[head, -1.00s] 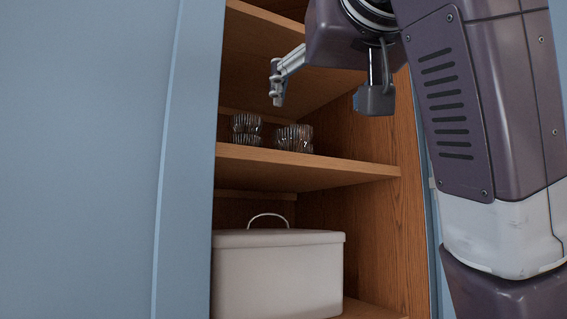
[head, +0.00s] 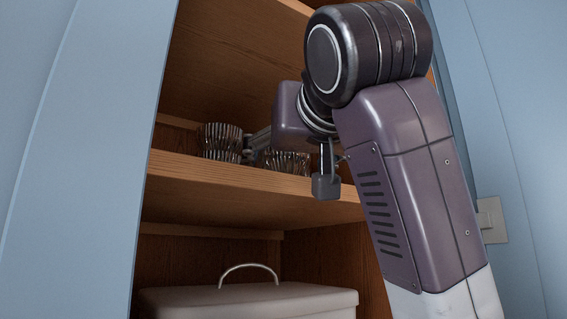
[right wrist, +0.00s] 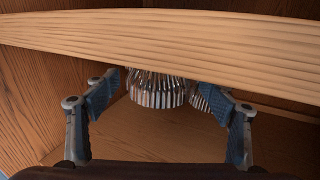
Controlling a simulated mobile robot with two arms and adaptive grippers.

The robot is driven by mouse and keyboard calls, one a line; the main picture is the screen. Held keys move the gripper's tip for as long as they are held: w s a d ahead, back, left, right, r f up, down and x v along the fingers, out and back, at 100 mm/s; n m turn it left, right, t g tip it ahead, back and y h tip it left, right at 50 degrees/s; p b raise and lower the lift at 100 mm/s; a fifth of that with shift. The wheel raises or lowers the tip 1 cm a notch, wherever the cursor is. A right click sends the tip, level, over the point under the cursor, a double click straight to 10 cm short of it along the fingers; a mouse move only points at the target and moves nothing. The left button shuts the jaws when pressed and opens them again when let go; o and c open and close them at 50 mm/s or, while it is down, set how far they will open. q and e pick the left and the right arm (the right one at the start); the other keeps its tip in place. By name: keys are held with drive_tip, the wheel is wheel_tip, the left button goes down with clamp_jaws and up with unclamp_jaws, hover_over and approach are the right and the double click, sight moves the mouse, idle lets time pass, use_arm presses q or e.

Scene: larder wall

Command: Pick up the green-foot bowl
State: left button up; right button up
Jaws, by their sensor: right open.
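Two ribbed, glassy bowls stand on the middle shelf of the cabinet; no green foot shows on either, so I cannot tell which is the green-foot bowl. The left bowl (head: 220,142) shows clearly; the right bowl (head: 287,162) is partly hidden by my right wrist. My right gripper (head: 254,148) is near them, mostly hidden in the head view. In the right wrist view, my right gripper (right wrist: 165,98) is open and empty. One ribbed bowl (right wrist: 155,90) shows beyond and between its fingers; another ribbed bowl (right wrist: 208,99) is partly behind a finger. My left gripper is not in view.
The middle shelf (head: 245,187) has a thick front edge, which also crosses the right wrist view (right wrist: 160,45). A white lidded box (head: 250,303) with a handle stands below. A blue door (head: 80,150) borders the opening at left. Another shelf (head: 250,50) is above.

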sight(288, 163)
drive_tip(key=w, duration=0.3)
drive_tip(key=shift+a, duration=0.25)
drive_tip(key=shift+s, duration=0.1)
drive_tip(key=shift+c, duration=1.1)
drive_tip(key=c, duration=1)
drive_tip(key=shift+c, duration=0.8)
